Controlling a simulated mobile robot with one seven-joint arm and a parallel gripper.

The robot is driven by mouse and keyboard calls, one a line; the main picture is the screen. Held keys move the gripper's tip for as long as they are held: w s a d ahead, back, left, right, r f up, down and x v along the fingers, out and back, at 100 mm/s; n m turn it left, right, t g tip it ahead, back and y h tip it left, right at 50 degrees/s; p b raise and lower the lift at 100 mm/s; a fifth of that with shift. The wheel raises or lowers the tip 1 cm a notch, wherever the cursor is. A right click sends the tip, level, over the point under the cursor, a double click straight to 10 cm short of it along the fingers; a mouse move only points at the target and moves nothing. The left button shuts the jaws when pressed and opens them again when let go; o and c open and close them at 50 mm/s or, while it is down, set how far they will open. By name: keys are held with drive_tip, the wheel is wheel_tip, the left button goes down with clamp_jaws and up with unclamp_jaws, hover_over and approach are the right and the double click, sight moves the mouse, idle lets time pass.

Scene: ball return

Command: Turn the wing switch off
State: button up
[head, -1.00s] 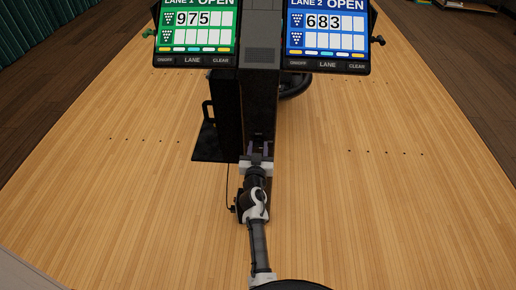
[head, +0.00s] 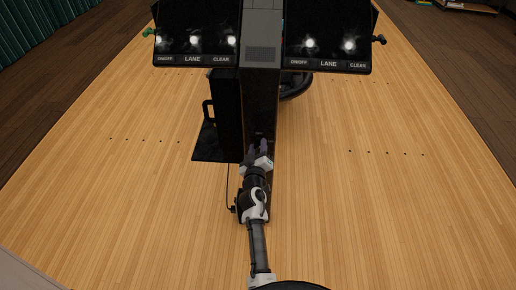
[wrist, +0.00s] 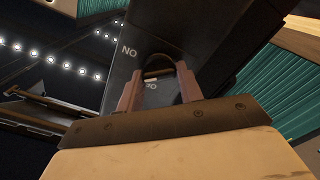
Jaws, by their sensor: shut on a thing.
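My gripper (head: 259,144) is at the front of the dark column between the two lane screens, low down. In the wrist view my gripper (wrist: 158,82) has its two brownish fingers shut on the wing switch (wrist: 158,73), a small dark piece between the fingertips. The switch sits in a dark rounded recess on the panel. White "ON" lettering (wrist: 129,50) shows upside down left of it, and partly covered lettering shows between the fingers. The left screen (head: 198,28) and right screen (head: 327,30) are dark, with only light reflections.
The black column (head: 260,100) carries both screens. A dark box-like unit and base plate (head: 215,150) stand to its left, with a cable running down. The wooden lane floor (head: 380,200) is clear on both sides.

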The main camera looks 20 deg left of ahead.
drive_tip(key=n, duration=0.5)
drive_tip(key=shift+a+n+p, duration=0.1)
drive_tip(key=shift+n+p, duration=0.5)
drive_tip(key=shift+n, duration=1.9)
drive_tip(key=o, duration=1)
drive_tip(key=shift+f, duration=0.1)
